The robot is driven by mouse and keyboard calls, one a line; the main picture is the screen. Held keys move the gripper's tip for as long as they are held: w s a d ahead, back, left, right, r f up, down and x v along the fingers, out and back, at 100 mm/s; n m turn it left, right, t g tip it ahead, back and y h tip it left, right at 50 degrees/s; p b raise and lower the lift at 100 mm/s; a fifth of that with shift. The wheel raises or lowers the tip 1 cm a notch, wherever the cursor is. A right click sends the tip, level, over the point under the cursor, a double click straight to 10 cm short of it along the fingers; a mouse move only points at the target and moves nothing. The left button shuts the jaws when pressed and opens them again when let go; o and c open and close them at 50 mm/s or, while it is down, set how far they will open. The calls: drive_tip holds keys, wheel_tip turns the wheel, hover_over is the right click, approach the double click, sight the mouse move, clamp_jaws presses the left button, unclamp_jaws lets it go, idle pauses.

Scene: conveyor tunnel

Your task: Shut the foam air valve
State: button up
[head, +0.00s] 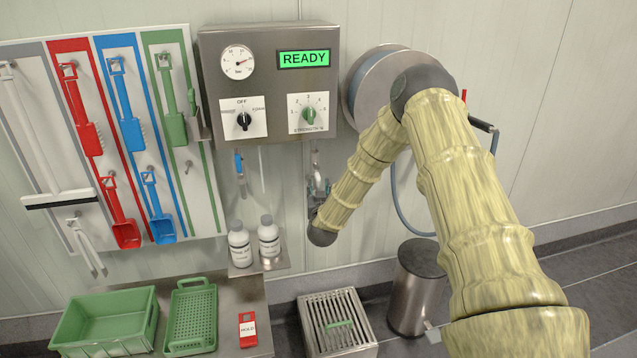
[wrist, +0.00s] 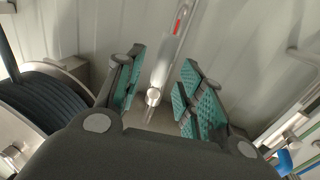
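The grey control cabinet (head: 268,95) has a green READY display (head: 303,59), a pressure gauge (head: 238,62), a black selector knob (head: 244,120) and a green strength knob (head: 309,116). A blue-handled fitting (head: 239,162) hangs below its left side; no label shows which fitting is the foam air valve. My gripper (head: 318,187) is below the cabinet's right side, partly hidden by my wrist. In the wrist view my gripper (wrist: 160,88) is open, its teal pads either side of a pale pipe (wrist: 170,55) with a red mark and round metal end. Contact is not clear.
A hose reel (head: 372,85) is right of the cabinet, behind my arm. Two white bottles (head: 240,245) stand on a small shelf. A green crate (head: 105,320) and green basket (head: 191,315) are on the steel table; a bin (head: 415,290) and floor grate (head: 338,325) are lower right.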

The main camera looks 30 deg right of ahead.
sight(318, 185)
drive_tip(key=shift+x, duration=1.8)
